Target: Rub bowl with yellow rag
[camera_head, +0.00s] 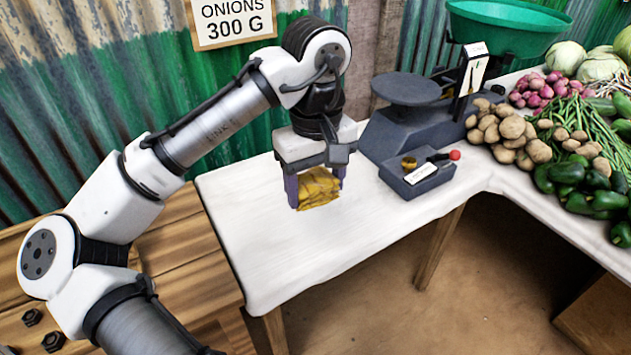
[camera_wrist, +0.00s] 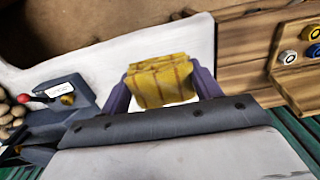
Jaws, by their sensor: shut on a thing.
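My gripper (camera_head: 318,190) is shut on the folded yellow rag (camera_head: 319,187), with one finger on each side of it. The rag also shows between the purple fingers in the wrist view (camera_wrist: 160,82). My gripper holds it above the white table (camera_head: 270,245); the exact gap to the table is hard to tell. A green bowl (camera_head: 510,25) sits on top of the scale at the back right, well away from my gripper.
The scale (camera_head: 420,125) has a flat grey pan (camera_head: 407,88) on its left. A grey tray (camera_head: 417,178) with a small brass weight (camera_head: 409,162) and a red-knobbed part stands right of my gripper. Potatoes (camera_head: 510,135), onions (camera_head: 540,90) and green peppers (camera_head: 580,188) crowd the right. The table's front left is clear.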

